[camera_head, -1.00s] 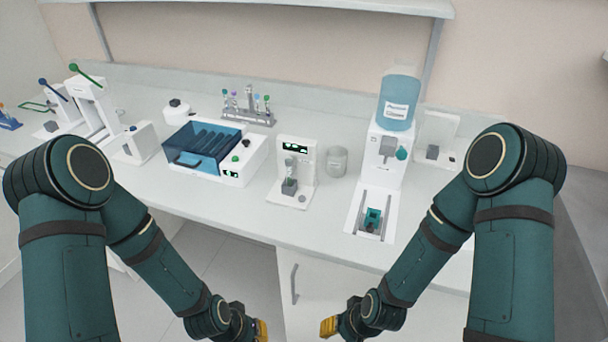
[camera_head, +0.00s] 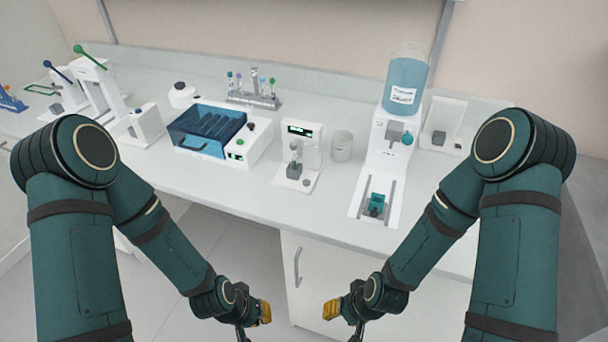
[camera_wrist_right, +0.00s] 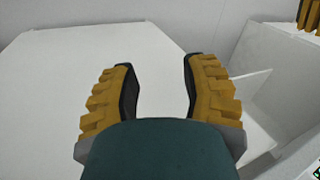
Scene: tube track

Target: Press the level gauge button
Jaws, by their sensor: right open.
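The likely level gauge (camera_head: 300,133) is a white upright device with a green display, standing mid-bench in the head view. A tube (camera_head: 295,153) stands in a grey holder on its base. A small round grey button (camera_head: 307,182) shows at the base's front right. My left gripper (camera_head: 264,312) hangs low in front of the bench, apart from the gauge; its jaw opening cannot be made out. My right gripper (camera_head: 332,309) also hangs low in front of the bench. In the right wrist view my right gripper (camera_wrist_right: 160,85) is open with nothing between its fingers.
A blue-lidded machine (camera_head: 208,132) stands left of the gauge, with a tube rack (camera_head: 255,93) behind. A glass beaker (camera_head: 342,146) stands just right of it. A dispenser with a blue bottle (camera_head: 403,87) stands further right. The bench front (camera_head: 235,205) is clear.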

